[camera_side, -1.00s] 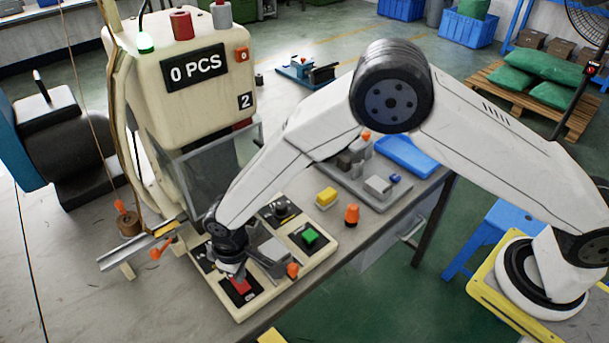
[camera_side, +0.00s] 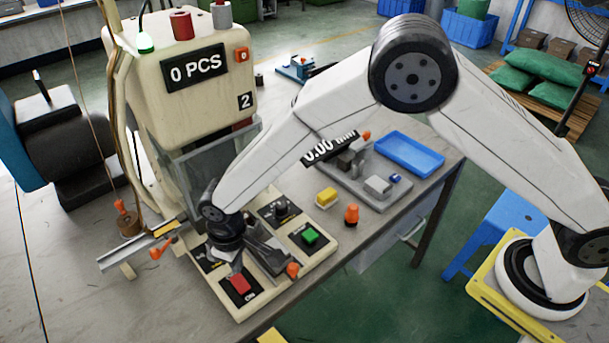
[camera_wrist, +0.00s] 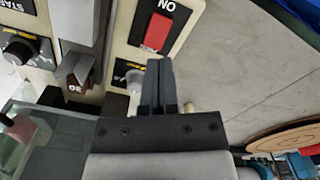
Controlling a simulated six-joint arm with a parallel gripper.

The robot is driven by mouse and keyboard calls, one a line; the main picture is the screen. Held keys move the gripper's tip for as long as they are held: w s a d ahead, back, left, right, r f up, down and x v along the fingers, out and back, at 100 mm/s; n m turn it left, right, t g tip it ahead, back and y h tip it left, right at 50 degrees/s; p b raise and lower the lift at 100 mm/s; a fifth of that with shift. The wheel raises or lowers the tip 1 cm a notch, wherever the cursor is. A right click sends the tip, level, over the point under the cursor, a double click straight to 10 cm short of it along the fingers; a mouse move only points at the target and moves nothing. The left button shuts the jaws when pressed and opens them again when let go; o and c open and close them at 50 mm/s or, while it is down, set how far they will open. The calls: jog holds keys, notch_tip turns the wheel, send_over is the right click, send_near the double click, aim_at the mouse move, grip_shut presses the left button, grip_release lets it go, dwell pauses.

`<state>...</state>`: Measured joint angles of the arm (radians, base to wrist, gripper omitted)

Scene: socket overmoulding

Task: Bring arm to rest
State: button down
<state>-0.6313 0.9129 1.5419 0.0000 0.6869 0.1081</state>
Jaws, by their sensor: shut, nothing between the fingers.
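My gripper (camera_side: 238,267) is above the control panel (camera_side: 252,299) at the foot of the cream machine, just behind the red switch (camera_side: 240,284). In the wrist view, the fingers of my gripper (camera_wrist: 161,66) are together with nothing between them, and their tips end short of the red switch (camera_wrist: 157,33) marked ON. The fingers and switch look apart there. In the side view the fingertips are small and partly hidden by the wrist.
The cream machine (camera_side: 190,80) shows 0 PCS. A green button (camera_side: 310,237) and a black knob (camera_side: 281,208) sit on the panel. A yellow block (camera_side: 327,197), an orange piece (camera_side: 351,215) and a blue tray (camera_side: 410,170) lie to the right.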

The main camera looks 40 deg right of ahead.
jog(key=s+d+r+m+t, duration=0.1)
jog(key=d+r+m, duration=0.1)
jog(key=d+r, duration=0.5)
jog(key=s+d+r+m, duration=0.1)
jog(key=d+r, duration=0.1)
jog(key=d, duration=0.9)
jog(key=s+d+r+m+t, duration=0.1)
jog(key=s+d+r+m, duration=0.2)
jog(key=s+d, duration=0.8)
jog(key=shift+d+r+t, duration=0.3)
jog(key=shift+d, duration=0.2)
